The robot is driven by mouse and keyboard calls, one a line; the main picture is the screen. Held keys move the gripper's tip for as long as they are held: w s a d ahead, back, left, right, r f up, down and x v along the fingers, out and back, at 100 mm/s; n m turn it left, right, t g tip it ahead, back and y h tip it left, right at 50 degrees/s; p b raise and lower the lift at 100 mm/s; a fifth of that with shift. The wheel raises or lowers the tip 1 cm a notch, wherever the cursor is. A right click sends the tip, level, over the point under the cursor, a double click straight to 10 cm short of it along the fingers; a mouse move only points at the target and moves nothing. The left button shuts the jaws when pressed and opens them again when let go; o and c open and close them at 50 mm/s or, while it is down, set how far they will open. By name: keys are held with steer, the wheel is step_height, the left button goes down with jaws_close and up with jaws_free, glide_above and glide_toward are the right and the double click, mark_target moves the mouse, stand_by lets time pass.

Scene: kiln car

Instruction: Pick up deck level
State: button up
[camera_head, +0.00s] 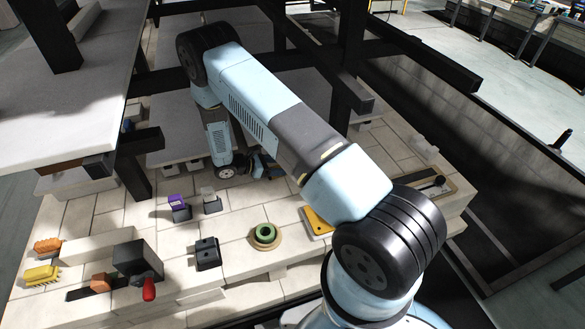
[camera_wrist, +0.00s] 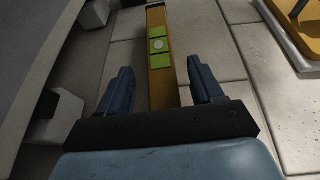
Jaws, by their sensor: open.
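The deck level is a long ochre bar (camera_wrist: 161,87) with green vial windows and a pale round spot between them. In the wrist view it lies lengthwise on the pale tiles, running between my fingers. My gripper (camera_wrist: 160,88) is open, with one dark blue finger on each side of the bar and a visible gap to each. Whether the fingertips are level with the bar cannot be told.
A yellow-edged item (camera_head: 317,221) lies partly hidden by my arm. A green ring (camera_head: 264,233), a black block (camera_head: 207,253), a purple-topped block (camera_head: 178,205), brushes (camera_head: 42,274) and a red-handled tool (camera_head: 148,289) sit on the tiles. Dark posts and grey shelves stand close around the arm.

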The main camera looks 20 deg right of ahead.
steer(key=x, duration=0.2)
steer(key=shift+d, duration=0.35)
steer(key=c, duration=1.2)
jaws_close()
steer(key=shift+r, duration=0.1)
